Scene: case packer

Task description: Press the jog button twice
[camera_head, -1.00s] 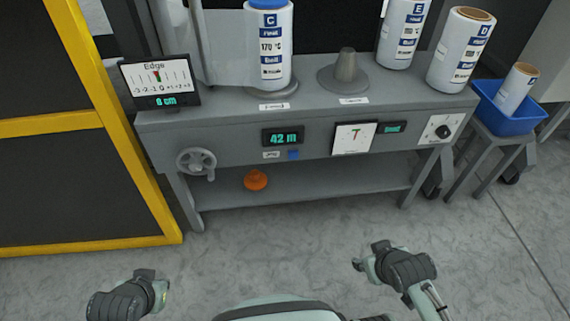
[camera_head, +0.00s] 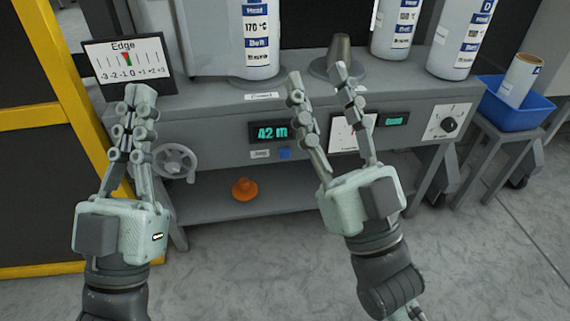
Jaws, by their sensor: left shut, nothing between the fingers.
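A small blue square (camera_head: 284,153), which looks like the jog button, sits on the front of the grey machine bench (camera_head: 215,135), just below the "42 m" display (camera_head: 270,132). A small white label (camera_head: 260,154) is to its left, too small to read. My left gripper (camera_head: 138,95) is shut and empty, raised in front of the bench's left end, to the left of the blue square. My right gripper (camera_head: 320,82) is open and empty, its fingers spread upward just right of the blue square. The blue square is not covered by either gripper.
A handwheel (camera_head: 175,160) is right of my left gripper. An "Edge" gauge screen (camera_head: 125,65) stands at the bench's left end. White rolls (camera_head: 262,40) and a grey cone (camera_head: 338,52) stand on top. An orange object (camera_head: 244,189) lies on the lower shelf.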

